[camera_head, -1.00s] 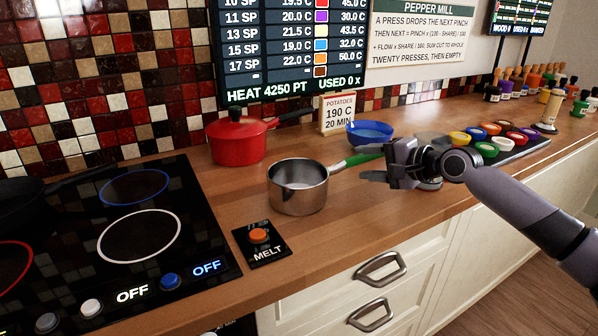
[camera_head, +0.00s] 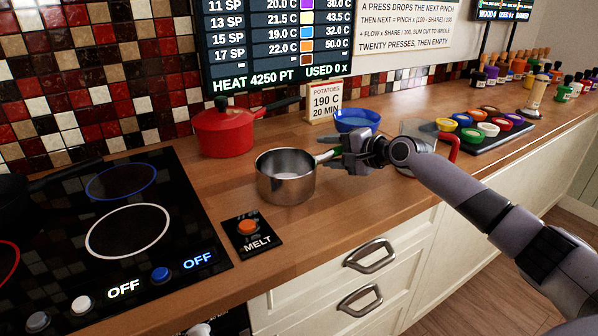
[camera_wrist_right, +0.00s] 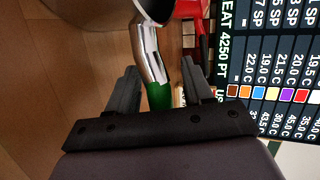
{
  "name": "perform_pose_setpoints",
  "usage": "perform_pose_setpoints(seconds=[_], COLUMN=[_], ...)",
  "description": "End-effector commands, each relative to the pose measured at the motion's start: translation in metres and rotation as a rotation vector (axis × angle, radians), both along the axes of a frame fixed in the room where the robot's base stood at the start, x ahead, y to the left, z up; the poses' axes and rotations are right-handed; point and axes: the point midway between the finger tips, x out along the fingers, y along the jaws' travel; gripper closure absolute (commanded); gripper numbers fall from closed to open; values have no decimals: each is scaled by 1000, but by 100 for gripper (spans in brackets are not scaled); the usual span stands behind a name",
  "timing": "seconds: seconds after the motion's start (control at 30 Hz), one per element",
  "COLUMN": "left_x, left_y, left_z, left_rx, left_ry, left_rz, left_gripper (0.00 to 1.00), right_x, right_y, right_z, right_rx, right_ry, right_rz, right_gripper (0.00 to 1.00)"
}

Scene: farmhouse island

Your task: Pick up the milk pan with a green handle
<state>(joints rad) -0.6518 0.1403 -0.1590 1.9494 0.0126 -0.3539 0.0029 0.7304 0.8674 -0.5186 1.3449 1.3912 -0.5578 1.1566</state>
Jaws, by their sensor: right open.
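The milk pan (camera_head: 284,180) is a small steel pan standing on the wooden counter, right of the hob. Its handle points to the right, and its green part is mostly hidden behind my right gripper (camera_head: 338,152) in the head view. In the right wrist view the green handle (camera_wrist_right: 159,97) lies between the two open fingers (camera_wrist_right: 160,85), with the steel part of the handle beyond the fingertips. I cannot tell whether either finger touches it. My left gripper is not in view.
A red pot (camera_head: 224,132) stands behind the pan, beside a potatoes card (camera_head: 325,102). A MELT button (camera_head: 247,228) lies in front. Colored pots (camera_head: 473,135) sit farther right.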

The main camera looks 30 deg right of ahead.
Motion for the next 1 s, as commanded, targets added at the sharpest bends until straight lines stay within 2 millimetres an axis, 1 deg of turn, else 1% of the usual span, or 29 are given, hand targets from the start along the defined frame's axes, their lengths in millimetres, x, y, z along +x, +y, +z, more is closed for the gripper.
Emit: perform_pose_setpoints(seconds=[0.17,0.27,0.3,0.33,0.77,0.87,1.0], left_x=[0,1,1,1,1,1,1], left_y=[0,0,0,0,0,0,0], left_z=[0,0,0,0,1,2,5], left_rx=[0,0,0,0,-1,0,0], left_ry=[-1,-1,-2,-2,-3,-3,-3], left_rz=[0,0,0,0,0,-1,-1], left_gripper=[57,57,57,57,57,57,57], right_x=[0,0,0,0,0,0,0], right_y=[0,0,0,0,-1,-1,-1], right_z=[0,0,0,0,6,14,36], right_rx=[0,0,0,0,3,3,2], right_ry=[0,0,1,1,-4,-6,-10], right_rz=[0,0,0,0,-2,-1,-1], right_gripper=[49,78,91,100,100,100,100])
